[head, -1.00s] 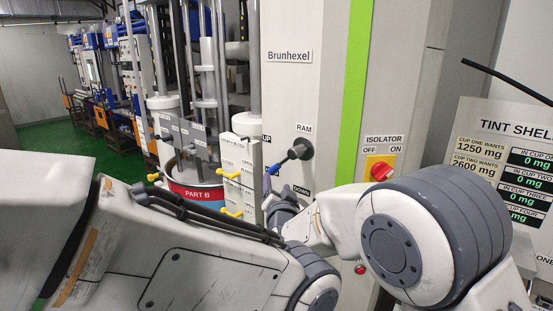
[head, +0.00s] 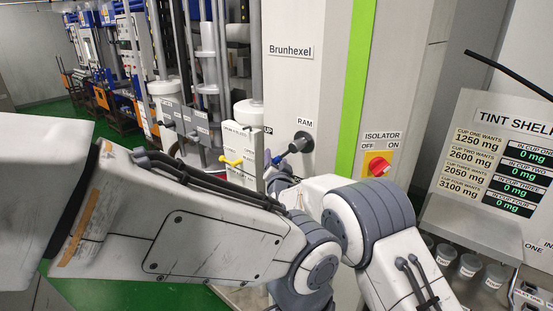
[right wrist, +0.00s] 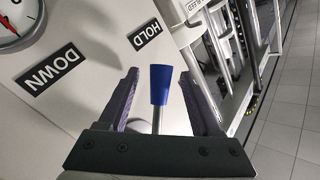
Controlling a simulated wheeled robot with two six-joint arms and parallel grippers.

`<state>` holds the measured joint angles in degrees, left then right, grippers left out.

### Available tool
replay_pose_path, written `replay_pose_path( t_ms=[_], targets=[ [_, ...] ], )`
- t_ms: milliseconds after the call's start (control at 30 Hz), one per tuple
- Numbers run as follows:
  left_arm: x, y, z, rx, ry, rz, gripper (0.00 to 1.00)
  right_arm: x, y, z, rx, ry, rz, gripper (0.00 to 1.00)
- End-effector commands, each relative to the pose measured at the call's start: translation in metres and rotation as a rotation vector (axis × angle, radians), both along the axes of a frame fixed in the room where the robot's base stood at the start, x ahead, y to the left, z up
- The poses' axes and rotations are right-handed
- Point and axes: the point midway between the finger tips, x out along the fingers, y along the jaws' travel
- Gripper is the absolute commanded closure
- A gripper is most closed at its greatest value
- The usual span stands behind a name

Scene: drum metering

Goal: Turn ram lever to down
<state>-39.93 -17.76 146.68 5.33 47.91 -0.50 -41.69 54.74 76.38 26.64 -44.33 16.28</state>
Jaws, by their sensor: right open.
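The ram lever (head: 289,153) is a dark rod with a blue tip on a round dark pivot under the RAM label on the pale machine panel. In the head view it slants down and left from its pivot. In the right wrist view its blue tip (right wrist: 160,84) points towards the HOLD label (right wrist: 152,36); the DOWN label (right wrist: 52,78) is further left. My right gripper (head: 280,178) is just below the lever tip. In the wrist view its open jaws stand on either side of the blue tip, with gaps showing. My left gripper is not in view.
A small panel with yellow handles (head: 231,161) stands close left of the lever. The red and yellow isolator switch (head: 378,165) is to the right, and the tint shelf (head: 452,208) with cups is further right. A gauge (right wrist: 15,22) shows in the wrist view.

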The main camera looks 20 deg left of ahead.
Motion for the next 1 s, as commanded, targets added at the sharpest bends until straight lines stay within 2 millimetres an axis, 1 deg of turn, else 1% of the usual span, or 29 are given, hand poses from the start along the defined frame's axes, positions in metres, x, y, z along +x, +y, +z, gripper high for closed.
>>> replay_pose_path(
  t_ms=[100, 133, 167, 200, 267, 300, 1000],
  targets=[
    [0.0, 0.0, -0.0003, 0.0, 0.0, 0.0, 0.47, 0.0, -0.0002, -0.0003, 0.0, 0.0, 0.0, 0.34],
    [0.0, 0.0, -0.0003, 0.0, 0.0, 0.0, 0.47, -0.0002, -0.0001, -0.0003, 0.0, 0.0, 0.0, 0.42],
    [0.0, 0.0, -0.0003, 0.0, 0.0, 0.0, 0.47, -0.0002, -0.0001, -0.0003, 0.0, 0.0, 0.0, 0.53],
    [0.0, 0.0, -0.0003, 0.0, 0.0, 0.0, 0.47, -0.0002, -0.0001, -0.0003, 0.0, 0.0, 0.0, 0.69],
    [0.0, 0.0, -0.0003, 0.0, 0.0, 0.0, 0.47, -0.0003, -0.0002, -0.0003, 0.0, 0.0, 0.0, 0.92],
    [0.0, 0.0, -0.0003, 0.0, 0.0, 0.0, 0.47, -0.0003, -0.0001, -0.0002, 0.0, 0.0, 0.0, 1.0],
    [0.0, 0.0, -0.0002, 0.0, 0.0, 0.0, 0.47, -0.0004, 0.0, 0.0001, 0.0, 0.0, 0.0, 1.0]
  ],
)
